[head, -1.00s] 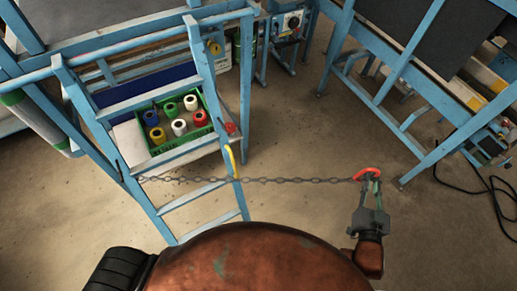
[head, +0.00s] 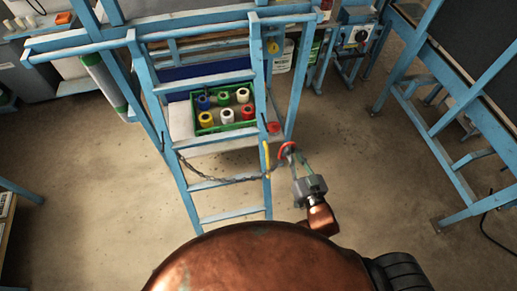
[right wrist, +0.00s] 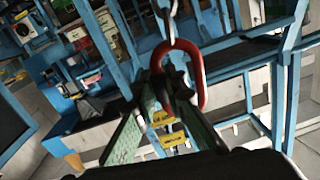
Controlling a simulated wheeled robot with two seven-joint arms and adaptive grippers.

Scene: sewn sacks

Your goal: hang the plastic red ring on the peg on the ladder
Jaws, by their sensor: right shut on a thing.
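The red ring (head: 287,149) is an oblong plastic loop at the end of a grey chain (head: 225,181). My right gripper (head: 297,160) is shut on it, just right of the blue ladder's (head: 268,100) right post. The chain sags across the ladder from its left post. In the right wrist view the ring (right wrist: 204,85) sits at the fingertips (right wrist: 170,75), with chain links (right wrist: 172,18) above. A yellow curved piece (head: 267,158), possibly the peg, is on the right post; ring and piece look apart. My left gripper is not in view.
A green crate (head: 226,127) of coloured spools stands on the shelf behind the ladder. A small red object (head: 274,127) is near the right post. A blue bench frame (head: 430,130) stands at right. The floor between is clear.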

